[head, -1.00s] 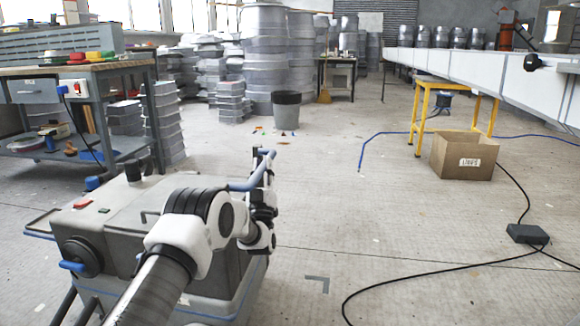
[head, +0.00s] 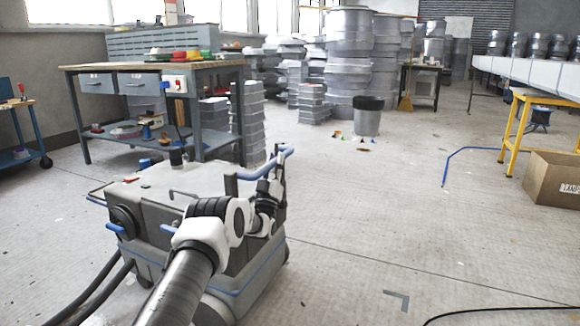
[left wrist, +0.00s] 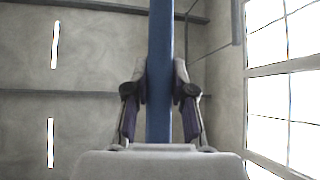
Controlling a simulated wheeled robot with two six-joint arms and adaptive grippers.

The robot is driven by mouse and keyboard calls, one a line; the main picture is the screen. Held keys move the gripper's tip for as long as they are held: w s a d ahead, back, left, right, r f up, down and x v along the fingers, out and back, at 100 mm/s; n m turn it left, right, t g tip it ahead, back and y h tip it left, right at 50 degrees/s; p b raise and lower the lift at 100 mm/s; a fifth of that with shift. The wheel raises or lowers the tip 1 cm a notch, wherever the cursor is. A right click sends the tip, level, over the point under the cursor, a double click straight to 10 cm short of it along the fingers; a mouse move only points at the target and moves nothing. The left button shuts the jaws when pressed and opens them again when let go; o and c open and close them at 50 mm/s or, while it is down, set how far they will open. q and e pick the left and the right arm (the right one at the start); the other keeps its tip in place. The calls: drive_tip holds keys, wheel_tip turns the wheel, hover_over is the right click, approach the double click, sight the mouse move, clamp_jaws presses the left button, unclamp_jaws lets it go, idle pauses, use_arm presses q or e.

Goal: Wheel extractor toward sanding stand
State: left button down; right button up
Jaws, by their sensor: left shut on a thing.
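The extractor (head: 160,215) is a grey wheeled box with blue trim and a blue push handle (head: 252,176), at the lower left of the head view. My left gripper (head: 279,166) is shut on the handle near its right end. In the left wrist view the blue handle bar (left wrist: 160,40) runs between the two fingers of my left gripper (left wrist: 160,85). I cannot tell for sure which piece is the sanding stand. A workbench (head: 150,68) with coloured discs on top stands behind the extractor. My right gripper is not in view.
Stacked grey moulds (head: 350,60) and a dark bin (head: 368,117) stand at the back. A cardboard box (head: 553,180) and a yellow trestle (head: 513,130) are at the right. Dark hoses (head: 100,292) trail at lower left.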

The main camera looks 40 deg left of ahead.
use_arm(q)
drive_tip(key=a, duration=0.2)
drive_tip(key=s+a, duration=0.1)
drive_tip(key=a, duration=0.1)
drive_tip(key=shift+s+a, duration=0.1)
drive_tip(key=c, duration=1)
unclamp_jaws()
drive_tip(key=v, duration=1.2)
